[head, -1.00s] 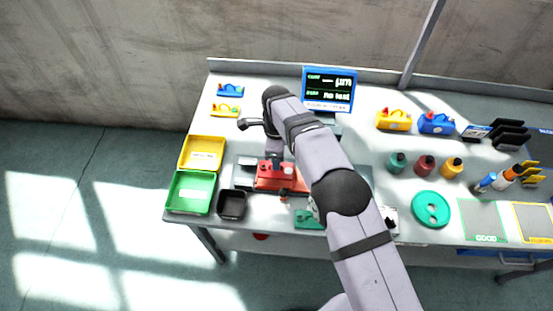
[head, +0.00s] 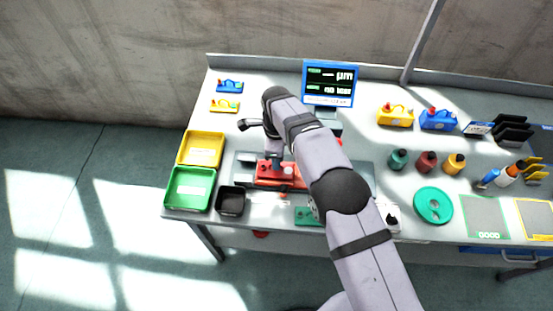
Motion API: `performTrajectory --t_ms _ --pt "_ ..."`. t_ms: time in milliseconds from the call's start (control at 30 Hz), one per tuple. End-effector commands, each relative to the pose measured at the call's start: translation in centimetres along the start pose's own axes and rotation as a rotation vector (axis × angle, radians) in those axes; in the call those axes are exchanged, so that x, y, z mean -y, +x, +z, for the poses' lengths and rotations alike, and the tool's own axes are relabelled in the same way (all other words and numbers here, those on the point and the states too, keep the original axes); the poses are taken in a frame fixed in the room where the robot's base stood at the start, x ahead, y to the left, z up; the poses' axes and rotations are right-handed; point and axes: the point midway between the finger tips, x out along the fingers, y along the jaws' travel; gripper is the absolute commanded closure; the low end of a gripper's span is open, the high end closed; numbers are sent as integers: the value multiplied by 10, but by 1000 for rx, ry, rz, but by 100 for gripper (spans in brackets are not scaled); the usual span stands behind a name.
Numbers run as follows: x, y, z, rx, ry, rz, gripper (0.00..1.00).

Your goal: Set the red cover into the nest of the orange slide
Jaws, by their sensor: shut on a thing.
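My gripper (head: 274,160) points down over the fixture left of the middle of the bench and is shut on the red cover (head: 268,168). The red cover is at the orange slide (head: 292,184), which looks red-orange here and lies along a grey base. The two are close in colour and small. The nest is hidden, and I cannot tell whether the cover is seated in it or just above it. My arm hides the right part of the fixture.
A yellow tray (head: 201,150), a green tray (head: 190,188) and a black bin (head: 231,201) stand at left. A monitor (head: 330,84) stands behind. Bottles, a green disc (head: 433,206) and coloured parts fill the right side. A green block (head: 308,215) lies in front.

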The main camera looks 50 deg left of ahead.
Motion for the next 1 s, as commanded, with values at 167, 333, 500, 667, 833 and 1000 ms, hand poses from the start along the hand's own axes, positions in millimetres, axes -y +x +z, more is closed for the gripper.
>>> performTrajectory --t_ms 167,333,500,667,833,1000 --pt "0 1 0 1 0 -2 100" --pt "1 4 0 1 0 -2 100" --pt "1 7 0 1 0 -2 100" --pt "1 7 0 1 0 -2 100" --pt "1 7 0 1 0 -2 82" --pt "1 7 0 1 0 -1 72"
